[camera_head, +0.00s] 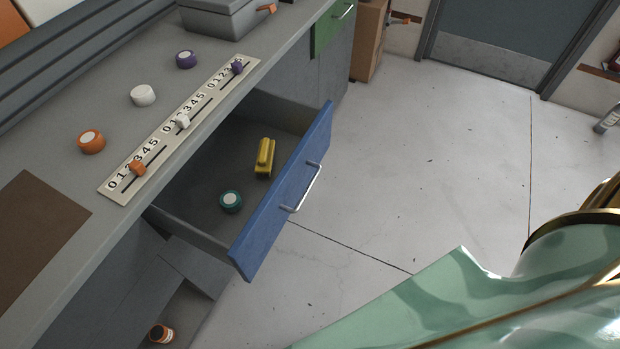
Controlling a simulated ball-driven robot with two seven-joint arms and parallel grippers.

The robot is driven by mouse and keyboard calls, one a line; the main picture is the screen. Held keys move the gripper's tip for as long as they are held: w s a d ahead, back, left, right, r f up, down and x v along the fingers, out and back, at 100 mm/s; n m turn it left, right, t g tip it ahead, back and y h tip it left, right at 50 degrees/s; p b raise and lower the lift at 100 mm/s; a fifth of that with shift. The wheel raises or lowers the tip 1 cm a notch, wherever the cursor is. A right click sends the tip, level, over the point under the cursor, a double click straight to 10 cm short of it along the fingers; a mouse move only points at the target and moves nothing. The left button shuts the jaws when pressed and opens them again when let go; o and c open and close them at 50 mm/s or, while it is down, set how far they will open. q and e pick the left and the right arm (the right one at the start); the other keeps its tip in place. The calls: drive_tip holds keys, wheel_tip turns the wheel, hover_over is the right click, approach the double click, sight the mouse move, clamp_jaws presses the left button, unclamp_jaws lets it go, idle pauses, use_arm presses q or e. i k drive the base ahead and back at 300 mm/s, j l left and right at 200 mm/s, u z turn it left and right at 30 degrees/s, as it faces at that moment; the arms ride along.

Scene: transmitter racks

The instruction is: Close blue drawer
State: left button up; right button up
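The blue drawer (262,224) stands pulled out from the grey counter in the camera_head view. Its blue front faces right and carries a silver bar handle (307,188). Inside lie a yellow object (265,158) and a teal round knob-like piece (230,201). A pale green arm part of mine fills the lower right, apart from the drawer in the picture. Neither gripper shows, and nothing is seen touching the handle.
On the counter are an orange knob (91,141), a white knob (143,95), a purple knob (186,59) and a numbered slider panel (125,182). A green drawer (331,29) is beyond. A low compartment holds an orange-and-white container (161,333). The floor (430,150) right of the drawer is clear.

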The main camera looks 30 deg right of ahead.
sight(189, 207)
drive_tip(key=i+z, duration=0.2)
drive_tip(key=z, duration=0.2)
drive_tip(key=i+z, duration=0.2)
drive_tip(key=z, duration=0.2)
drive_tip(key=i+l+z, duration=0.15)
drive_tip(key=z, duration=0.15)
